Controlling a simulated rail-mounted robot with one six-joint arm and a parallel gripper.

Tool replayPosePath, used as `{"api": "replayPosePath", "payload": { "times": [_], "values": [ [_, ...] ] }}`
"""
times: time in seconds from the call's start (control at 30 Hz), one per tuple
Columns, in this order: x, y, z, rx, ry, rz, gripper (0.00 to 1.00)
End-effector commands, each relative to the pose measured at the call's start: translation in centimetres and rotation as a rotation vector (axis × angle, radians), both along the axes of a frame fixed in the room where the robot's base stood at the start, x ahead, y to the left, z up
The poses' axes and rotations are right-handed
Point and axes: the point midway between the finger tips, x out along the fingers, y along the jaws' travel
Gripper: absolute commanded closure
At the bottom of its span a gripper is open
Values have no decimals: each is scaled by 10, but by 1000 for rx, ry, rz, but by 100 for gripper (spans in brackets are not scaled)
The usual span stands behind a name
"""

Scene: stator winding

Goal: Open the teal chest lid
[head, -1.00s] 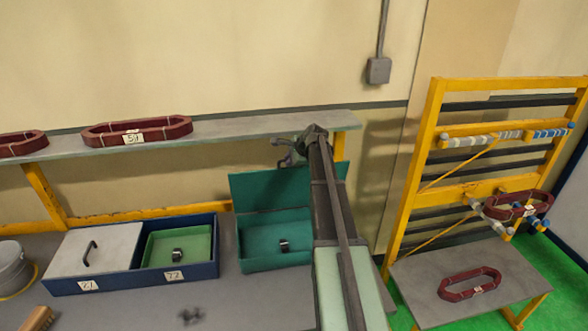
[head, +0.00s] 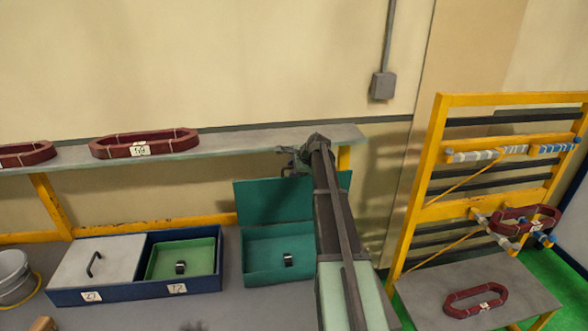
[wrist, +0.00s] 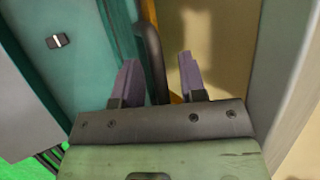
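The teal chest (head: 262,278) stands on the bench with its lid (head: 268,203) raised upright at the back. A small dark piece with a light band (head: 288,260) lies inside it. My gripper (head: 284,160) is above and behind the lid's top edge, by the shelf. In the wrist view my gripper (wrist: 158,62) has its two purple fingers apart. A dark curved bar (wrist: 151,55), which looks like a handle, shows between them beside the teal lid; I see no grip on it. My arm hides the right part of the chest and lid.
Left of the chest is a blue tray (head: 135,290) with a grey lidded half and a green compartment (head: 157,262). A shelf (head: 232,143) with dark red coils (head: 145,143) runs behind. A yellow rack (head: 432,160) and low table (head: 530,292) stand at right.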

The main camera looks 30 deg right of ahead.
Motion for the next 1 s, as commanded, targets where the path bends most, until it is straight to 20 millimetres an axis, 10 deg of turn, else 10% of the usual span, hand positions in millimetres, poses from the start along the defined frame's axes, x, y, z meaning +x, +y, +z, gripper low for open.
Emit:
{"api": "replayPosePath", "payload": {
  "times": [0.27, 0.6, 1.0],
  "values": [
    [-3, -1, 6, 0, 0, 0, 62],
    [-42, -9, 59, 1, 0, -1, 62],
    [-46, -11, 58, 0, 0, 0, 62]
  ]
}}
